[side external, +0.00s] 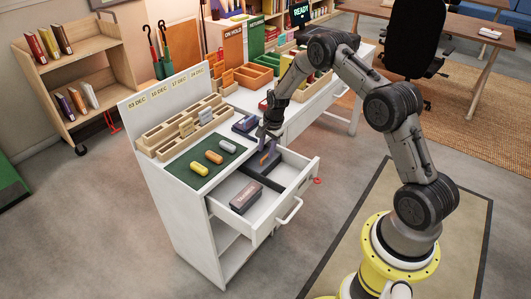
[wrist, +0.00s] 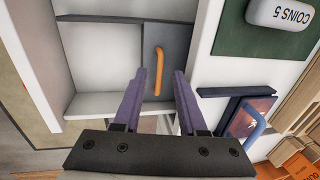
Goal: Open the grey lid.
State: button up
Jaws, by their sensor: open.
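The grey lid (wrist: 182,45) lies flat in the wrist view, beside pale drawer compartments. An orange bar handle (wrist: 158,68) stands on it. My gripper (wrist: 160,76) is open, with its two purple fingers either side of the handle's near end in the picture. The fingers do not visibly close on the handle, and I cannot tell the height gap. In the side view my gripper (side external: 267,146) points down over the back of the open white drawer (side external: 294,190). There the arm and fingers partly hide the lid.
A dark box (side external: 246,194) lies in the drawer's front part. A green mat (side external: 190,180) with several coin rolls and a wooden sorter (side external: 180,128) stand close by on the cabinet.

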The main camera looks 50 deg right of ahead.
notch_tip(320, 180, up, 11)
jog(key=s, duration=0.2)
jog(key=shift+r, duration=0.15)
jog(key=shift+s, duration=0.1)
